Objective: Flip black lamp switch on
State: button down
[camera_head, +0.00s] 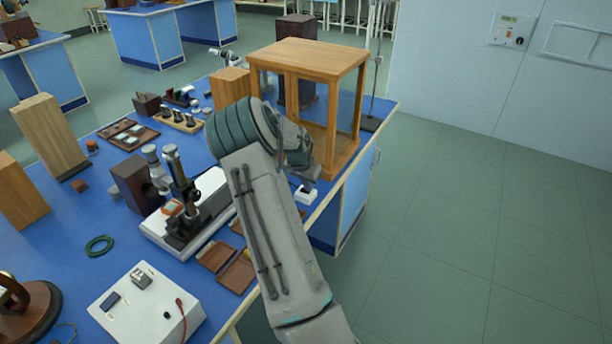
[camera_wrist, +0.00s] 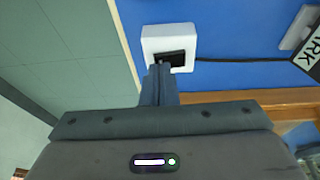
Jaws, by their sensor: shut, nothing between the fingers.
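The lamp switch is a small white box (camera_wrist: 168,42) with a black rocker (camera_wrist: 170,58) in its face, and a black cable runs from it to the right. In the head view the white switch box (camera_head: 306,195) sits near the right edge of the blue bench, just below my gripper. My gripper (camera_wrist: 159,70) is shut and empty. Its fingertips overlap the near left part of the rocker in the wrist view. I cannot tell whether they touch it. The rocker's tilt is not clear, and the fingers hide part of it. The lamp itself is not clearly identifiable.
A wood-framed glass cabinet (camera_head: 306,60) stands on the bench right behind my gripper. A microscope (camera_head: 182,200) and shallow brown trays (camera_head: 238,272) lie to the left. The bench edge is close to the switch, with open floor (camera_head: 450,220) beyond it on the right.

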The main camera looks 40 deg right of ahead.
jog(key=shift+f, duration=0.1)
jog(key=shift+s+f+b, duration=0.1)
jog(key=shift+f+b, duration=0.35)
jog(key=shift+b, duration=0.25)
jog(key=shift+r, duration=0.25)
jog(key=shift+a, duration=0.1)
